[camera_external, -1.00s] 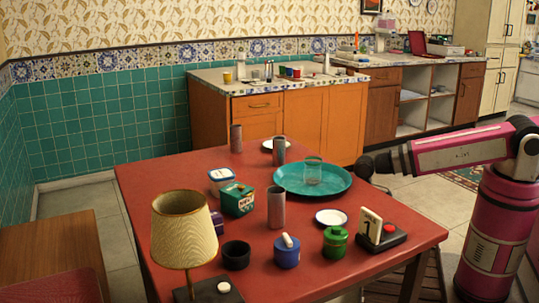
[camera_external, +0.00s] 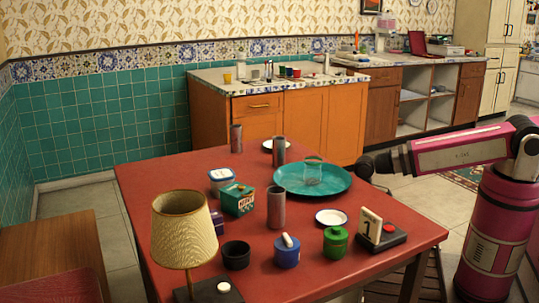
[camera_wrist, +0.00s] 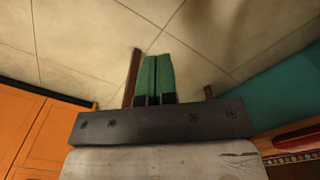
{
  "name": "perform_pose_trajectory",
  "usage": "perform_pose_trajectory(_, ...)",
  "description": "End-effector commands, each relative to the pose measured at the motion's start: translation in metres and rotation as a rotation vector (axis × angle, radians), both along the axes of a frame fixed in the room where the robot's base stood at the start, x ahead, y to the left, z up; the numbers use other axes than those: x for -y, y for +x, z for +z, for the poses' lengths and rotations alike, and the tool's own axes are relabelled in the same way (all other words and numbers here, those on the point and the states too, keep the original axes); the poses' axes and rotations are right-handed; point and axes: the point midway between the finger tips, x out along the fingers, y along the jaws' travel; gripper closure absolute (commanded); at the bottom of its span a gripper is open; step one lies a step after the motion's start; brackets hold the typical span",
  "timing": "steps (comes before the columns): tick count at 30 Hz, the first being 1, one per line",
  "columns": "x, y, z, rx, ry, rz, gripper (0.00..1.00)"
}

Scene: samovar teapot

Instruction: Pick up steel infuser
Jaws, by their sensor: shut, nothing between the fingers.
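No object can be surely told as the steel infuser in these views. Grey metallic cylinders stand upright on the red table (camera_external: 330,255): one near the front (camera_external: 276,208), one farther back (camera_external: 278,150) and one at the far left (camera_external: 236,138). A clear glass (camera_external: 313,172) sits on the teal plate (camera_external: 290,190). My gripper shows in the wrist view (camera_wrist: 156,62), its green fingers closed together with only a thin seam and nothing between them. Pale floor tiles lie beyond the fingers. I cannot make out the fingers in the external view.
A lamp (camera_external: 184,230), black bowl (camera_external: 236,255), blue pot (camera_external: 287,252), green pot (camera_external: 335,243), green box (camera_external: 238,199) and number card (camera_external: 370,225) crowd the table. A white saucer (camera_external: 331,217) lies near the right. Small items stand on the back counter (camera_external: 215,75).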

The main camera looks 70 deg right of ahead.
Motion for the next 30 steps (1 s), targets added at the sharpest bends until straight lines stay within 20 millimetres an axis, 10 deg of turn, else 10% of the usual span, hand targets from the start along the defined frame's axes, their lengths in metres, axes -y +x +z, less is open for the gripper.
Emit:
perform_pose_trajectory(12, 0.0, 0.0, 0.0, 0.0, 0.0, 0.0, 0.97)
perform_pose_trajectory(19, 0.0, 0.0, 0.0, 0.0, 0.0, 0.0, 0.24)
perform_pose_trajectory(30, 0.01, 0.011, 0.005, 0.045, -0.031, 0.035, 0.24)
